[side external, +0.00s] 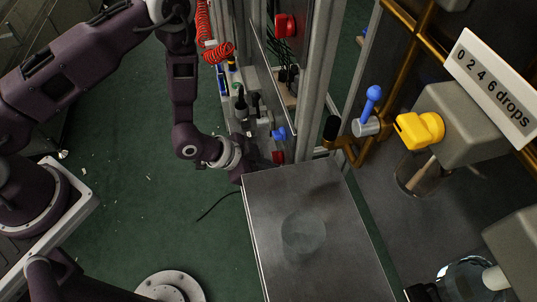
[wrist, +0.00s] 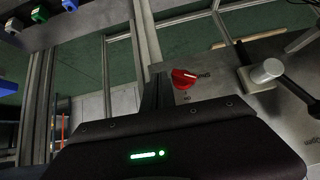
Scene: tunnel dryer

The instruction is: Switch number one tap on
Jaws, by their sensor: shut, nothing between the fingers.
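My gripper shows in the wrist view as a dark hand with narrow shut fingers (wrist: 158,92) and nothing between them. A red knob (wrist: 183,78) with a white pointer line is just right of the fingertips, on a grey metal panel; I cannot tell whether they touch. Right of it is a metal tap-like fitting (wrist: 266,71) with a dark lever. In the side view my wrist reaches the left edge of a metal-topped box, and the fingers cannot be made out. A red knob (side external: 278,157) and a blue handle (side external: 280,133) are just beyond. No number marking a tap is legible.
The metal box top (side external: 318,260) stands close to my wrist. An upright metal frame post (side external: 312,80) rises behind. At right are a blue-handled valve (side external: 371,103), a yellow knob (side external: 420,130) and a drops sign (side external: 492,85). Green floor (side external: 130,130) is mostly clear at left.

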